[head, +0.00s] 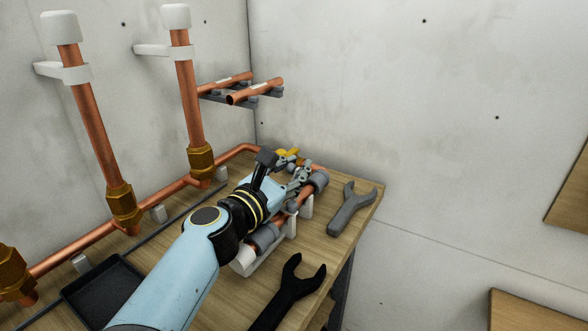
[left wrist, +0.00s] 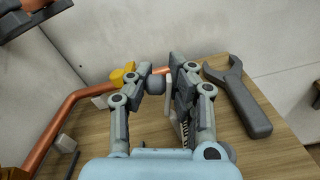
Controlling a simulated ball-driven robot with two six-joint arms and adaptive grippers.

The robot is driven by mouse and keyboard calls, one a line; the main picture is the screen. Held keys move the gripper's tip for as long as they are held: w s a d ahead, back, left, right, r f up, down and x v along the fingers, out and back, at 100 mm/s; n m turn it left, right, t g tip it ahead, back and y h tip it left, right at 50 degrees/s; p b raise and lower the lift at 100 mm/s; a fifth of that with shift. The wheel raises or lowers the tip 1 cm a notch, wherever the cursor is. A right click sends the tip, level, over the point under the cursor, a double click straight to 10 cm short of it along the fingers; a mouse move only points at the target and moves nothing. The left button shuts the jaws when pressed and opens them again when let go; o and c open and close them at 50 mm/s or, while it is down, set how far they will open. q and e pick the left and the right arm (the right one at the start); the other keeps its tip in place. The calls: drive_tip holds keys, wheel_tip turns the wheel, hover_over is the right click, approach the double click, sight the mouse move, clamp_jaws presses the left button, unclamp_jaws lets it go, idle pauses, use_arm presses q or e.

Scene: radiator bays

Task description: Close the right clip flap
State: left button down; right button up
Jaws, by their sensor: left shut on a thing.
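A copper pipe with grey collars lies over white clips on the bench. The right white clip (head: 307,207) shows in the head view beside the grey pipe end (head: 320,180). My left gripper (head: 294,172) is down at the right end of this pipe, partly hidden by its own wrist. In the left wrist view its two fingers (left wrist: 160,85) are shut on a pale upright plate (left wrist: 169,90), which looks like the right clip flap. The grey pipe end (left wrist: 156,84) shows beside this plate. The flap's hinge is hidden. My right gripper is not in view.
A grey wrench (head: 350,208) lies right of the clips, and a black wrench (head: 288,295) lies in front. A black tray (head: 103,291) is at the left. Copper pipework (head: 90,244) runs along the wall. A yellow part (left wrist: 122,75) is close to the left finger.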

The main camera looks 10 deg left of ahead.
sight(291, 164)
use_arm(q)
drive_tip(key=shift+a+r, duration=0.1)
drive_tip(key=shift+a, duration=0.1)
drive_tip(key=c, duration=1.2)
unclamp_jaws()
drive_tip(key=shift+a, duration=0.15)
drive_tip(key=shift+d, duration=0.2)
wheel_tip(291, 164, up, 10)
drive_tip(key=shift+a, duration=0.1)
